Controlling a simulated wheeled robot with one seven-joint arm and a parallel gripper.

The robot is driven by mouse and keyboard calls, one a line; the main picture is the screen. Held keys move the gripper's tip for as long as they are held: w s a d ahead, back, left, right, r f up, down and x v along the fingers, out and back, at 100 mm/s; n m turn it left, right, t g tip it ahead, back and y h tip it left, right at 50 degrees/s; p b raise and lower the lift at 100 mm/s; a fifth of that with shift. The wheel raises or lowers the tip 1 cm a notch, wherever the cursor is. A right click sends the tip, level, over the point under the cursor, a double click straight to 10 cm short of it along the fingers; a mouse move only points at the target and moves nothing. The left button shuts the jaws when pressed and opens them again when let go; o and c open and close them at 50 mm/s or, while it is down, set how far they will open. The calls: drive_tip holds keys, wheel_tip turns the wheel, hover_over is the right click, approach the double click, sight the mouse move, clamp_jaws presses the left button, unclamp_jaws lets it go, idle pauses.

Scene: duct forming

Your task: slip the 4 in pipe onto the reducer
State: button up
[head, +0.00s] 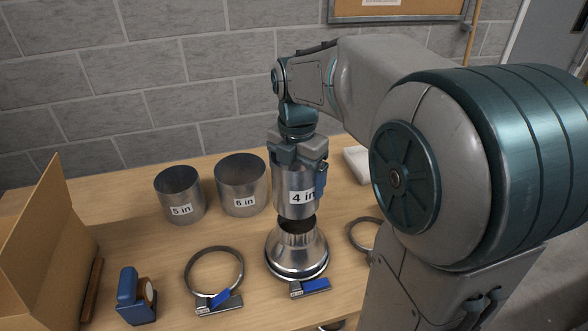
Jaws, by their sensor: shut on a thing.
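The 4 in pipe (292,194) is a short metal cylinder with a white "4 in" label. My gripper (299,165) is shut on its upper rim and holds it roughly upright. The reducer (297,249) is a shiny metal cone that narrows upward to a collar and stands on the table. The pipe is above the reducer's collar, and a dark opening shows between them. A clamp ring with a blue lever (316,285) sits around or at the reducer's base; I cannot tell exactly how it fits.
The 5 in pipe (180,196) and 6 in pipe (241,186) stand behind to the left. A loose clamp ring (187,279) lies front left, another (352,236) right. A blue tape dispenser (129,299) and cardboard box (50,240) are at left. The wooden table (140,240) has bare patches.

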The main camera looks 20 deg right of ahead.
drive_tip(key=shift+f+b, duration=1.75)
drive_tip(key=shift+f, duration=0.5)
drive_tip(key=shift+f+b, duration=0.95)
drive_tip(key=shift+f, duration=1.35)
idle(2.9)
drive_tip(key=o, duration=0.9)
drive_tip(key=shift+c, duration=0.2)
drive_tip(key=shift+r, duration=0.1)
